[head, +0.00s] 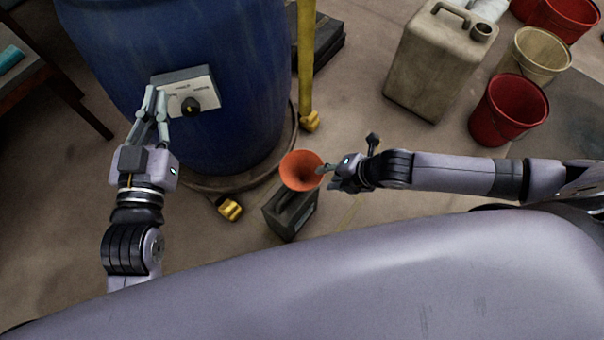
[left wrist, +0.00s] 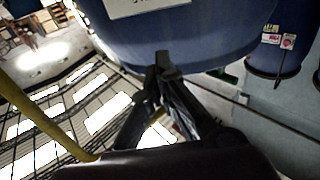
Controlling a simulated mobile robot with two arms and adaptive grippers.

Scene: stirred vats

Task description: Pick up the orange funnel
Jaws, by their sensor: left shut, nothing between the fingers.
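The orange funnel (head: 299,169) sits mouth up on top of a dark canister (head: 286,215) on the floor, in the middle of the head view. Whether its spout is inside the canister is hidden. My right gripper (head: 349,153) is just right of the funnel with its fingers spread apart. One fingertip overlaps the funnel's right rim in the picture; I cannot tell if it touches. My left gripper (head: 156,92) is shut and empty in front of the blue vat's control box. Its closed fingers also show in the left wrist view (left wrist: 163,68).
The blue vat (head: 185,50) with a control box (head: 202,93) stands at upper left. A yellow post (head: 306,60) rises beside it. A beige jerrycan (head: 436,65) and red buckets (head: 508,108) stand at upper right.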

